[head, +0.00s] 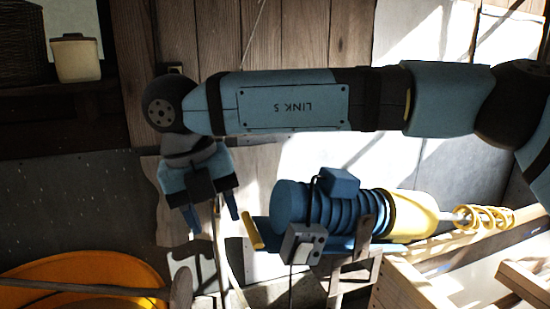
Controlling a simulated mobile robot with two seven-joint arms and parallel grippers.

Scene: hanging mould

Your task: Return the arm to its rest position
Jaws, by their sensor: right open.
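My right arm comes in from the right and reaches across the upper middle of the head view, with "LINK 5" on it upside down. My right gripper (213,225) points down at the left of centre. Its two blue fingers are apart and nothing shows held between them. To its right is a blue motor-like tool (290,203) with a yellow collar and a yellow spiral end; the fingers look apart from it. A pale strip runs down just below the gripper. My left gripper is not in view.
A yellow round tub (90,262) with a rod across it is at the lower left. A wooden crate (405,287) is at the lower right. A pale pot (75,58) and a dark basket (22,42) stand on a shelf at the upper left. A plank wall (285,40) is behind the arm.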

